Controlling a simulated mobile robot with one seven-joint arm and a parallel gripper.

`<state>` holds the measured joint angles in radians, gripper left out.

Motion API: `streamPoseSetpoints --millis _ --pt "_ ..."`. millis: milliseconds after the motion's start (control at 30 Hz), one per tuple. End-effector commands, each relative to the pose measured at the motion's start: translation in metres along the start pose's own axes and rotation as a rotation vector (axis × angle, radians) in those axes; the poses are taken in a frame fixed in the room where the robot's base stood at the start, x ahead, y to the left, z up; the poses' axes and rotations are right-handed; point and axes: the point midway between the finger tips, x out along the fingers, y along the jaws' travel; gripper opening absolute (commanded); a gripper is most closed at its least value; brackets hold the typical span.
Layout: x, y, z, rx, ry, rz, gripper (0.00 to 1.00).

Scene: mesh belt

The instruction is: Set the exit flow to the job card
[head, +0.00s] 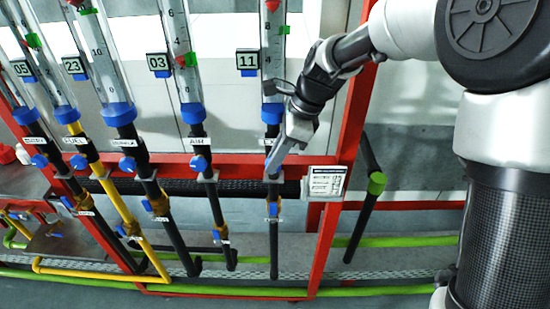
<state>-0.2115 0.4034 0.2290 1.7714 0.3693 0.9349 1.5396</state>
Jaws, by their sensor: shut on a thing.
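The rightmost flow tube (273,60) has a scale, a red float (272,5) near the picture's top edge and a green marker (284,30) lower down. Beside it is a plate marked 11 (247,61). Below the tube is a partly covered label (268,142) on the dark exit pipe (272,240). My gripper (273,172) reaches down in front of this pipe and is shut on the exit valve knob, which it hides. The white job card (326,182) hangs just right of the gripper; its print is too small to read.
Several similar tubes stand to the left, including the AIR tube (184,70) with its blue knob (198,163). A blue lower handle (273,210) sits below my gripper. A red frame post (335,215) is close on the right.

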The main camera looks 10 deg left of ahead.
Motion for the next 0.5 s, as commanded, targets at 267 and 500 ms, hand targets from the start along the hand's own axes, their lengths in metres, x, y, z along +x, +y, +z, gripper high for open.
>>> streamPoseSetpoints --millis 267,500 --pt "-0.0001 -0.0005 -0.0015 0.002 0.005 -0.001 0.0" --pt "0.0001 -0.0002 -0.0011 0.002 0.004 0.0 0.22"
